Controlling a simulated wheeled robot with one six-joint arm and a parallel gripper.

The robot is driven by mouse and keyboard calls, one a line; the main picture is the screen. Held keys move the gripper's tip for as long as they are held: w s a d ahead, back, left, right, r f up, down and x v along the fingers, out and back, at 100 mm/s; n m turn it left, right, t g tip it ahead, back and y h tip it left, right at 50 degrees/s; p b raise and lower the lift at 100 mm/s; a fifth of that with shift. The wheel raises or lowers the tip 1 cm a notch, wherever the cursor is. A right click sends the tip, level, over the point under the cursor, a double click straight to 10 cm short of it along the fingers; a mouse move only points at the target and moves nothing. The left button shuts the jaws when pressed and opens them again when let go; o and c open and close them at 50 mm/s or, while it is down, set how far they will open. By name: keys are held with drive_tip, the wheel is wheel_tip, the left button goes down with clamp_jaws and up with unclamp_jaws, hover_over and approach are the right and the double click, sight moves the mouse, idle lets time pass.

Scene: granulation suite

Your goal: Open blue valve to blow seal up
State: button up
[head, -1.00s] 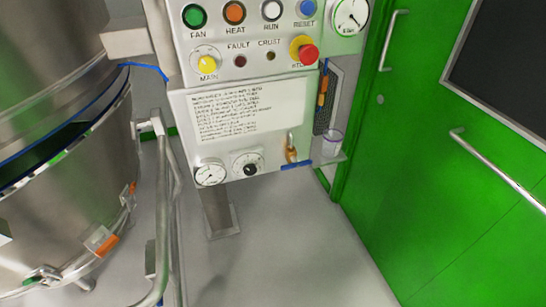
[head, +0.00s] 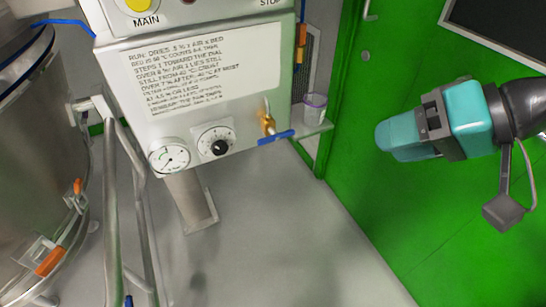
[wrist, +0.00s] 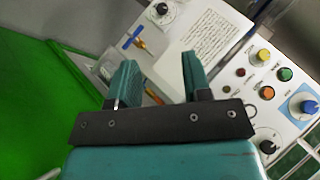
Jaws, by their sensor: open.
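The blue valve (head: 276,137) is a blue lever on a brass body (head: 267,121), at the lower right of the control panel in the head view. Its lever lies nearly crosswise to the brass body. It also shows in the wrist view (wrist: 132,38), beyond my fingertips. My gripper (head: 384,137) is to the right of the valve in the head view, in front of the green door and apart from the panel. In the wrist view my gripper (wrist: 160,72) is open, with nothing between its two teal fingers.
The control panel (head: 243,91) carries a pressure gauge (head: 170,158) and a black dial (head: 216,143). A clear cup (head: 314,107) stands on a small shelf right of the valve. A metal rail (head: 111,210) and steel vessel (head: 35,165) are at left. The floor (head: 290,240) below is clear.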

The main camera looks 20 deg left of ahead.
drive_tip(key=w+a+f+m+t+y+b, duration=0.1)
drive_tip(key=w+a+f+y+b, duration=0.15)
drive_tip(key=f, duration=0.25)
drive_tip(key=w+a+f+m+y+b, duration=0.1)
drive_tip(key=w+a+f+m+b, duration=0.15)
drive_tip(key=f+b, duration=0.2)
drive_tip(key=w+a+f+m+t+y+b, duration=0.1)
drive_tip(key=w+a+f+y+b, duration=0.15)
drive_tip(key=f, duration=0.35)
drive_tip(key=m+t+y, duration=0.1)
drive_tip(key=m+t, duration=0.3)
drive_tip(key=m, duration=0.2)
approach(279, 138)
drive_tip(key=shift+n, duration=0.25)
drive_tip(key=p+x, duration=0.3)
drive_tip(key=x, duration=0.8)
drive_tip(key=shift+s, duration=0.15)
clamp_jaws()
